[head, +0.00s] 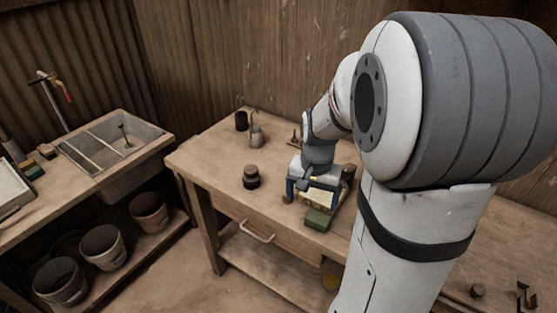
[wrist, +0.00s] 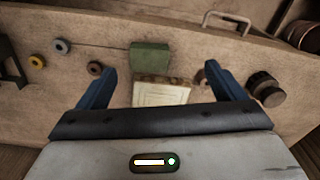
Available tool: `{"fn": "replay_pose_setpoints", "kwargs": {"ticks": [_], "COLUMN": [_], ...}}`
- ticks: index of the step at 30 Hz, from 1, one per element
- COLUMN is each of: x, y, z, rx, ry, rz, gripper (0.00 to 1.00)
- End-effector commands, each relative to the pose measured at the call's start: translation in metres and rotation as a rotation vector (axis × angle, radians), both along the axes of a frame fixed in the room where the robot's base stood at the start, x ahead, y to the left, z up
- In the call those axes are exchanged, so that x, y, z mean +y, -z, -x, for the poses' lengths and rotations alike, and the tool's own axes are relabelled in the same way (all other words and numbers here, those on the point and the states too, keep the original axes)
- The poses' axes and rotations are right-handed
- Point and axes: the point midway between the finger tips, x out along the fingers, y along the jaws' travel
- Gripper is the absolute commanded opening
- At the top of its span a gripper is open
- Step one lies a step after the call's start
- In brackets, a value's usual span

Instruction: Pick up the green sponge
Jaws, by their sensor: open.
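The green sponge (head: 318,219) is a block on the wooden workbench near its front edge. In the wrist view the sponge (wrist: 150,56) lies just past the fingertips, between their lines and nearer the left one. My gripper (head: 312,198) is open above the bench, with its blue fingers (wrist: 160,70) apart and nothing held. A cream tile-like piece (wrist: 160,94) with a brown edge lies below the space between the fingers, right beside the sponge. Part of the bench there is hidden by my wrist.
A dark jar (head: 251,177) stands left of my gripper; a small brown piece (head: 287,198) lies close to the left finger. Small rings (wrist: 62,46) lie on the other side. An oil can (head: 257,136) stands at the back. The bench front (head: 265,208) has a drawer handle.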

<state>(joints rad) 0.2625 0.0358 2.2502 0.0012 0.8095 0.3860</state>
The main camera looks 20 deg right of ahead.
Motion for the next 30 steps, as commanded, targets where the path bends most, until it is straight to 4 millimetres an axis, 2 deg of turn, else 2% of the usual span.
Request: {"fn": "replay_pose_setpoints", "kwargs": {"ticks": [3,7,17,24,30], "x": [-0.018,-0.027,-0.031,-0.036,-0.036], "y": [0.01,0.019,0.054,0.088,0.097], "z": [-0.012,-0.018,-0.017,-0.014,-0.014], "rx": [0.031,0.044,0.047,0.048,0.044], "ry": [0.102,0.155,0.166,0.165,0.165], "rz": [-0.01,-0.014,-0.016,-0.016,-0.014], "gripper": [0.89,0.89,0.89,0.89,0.89]}}
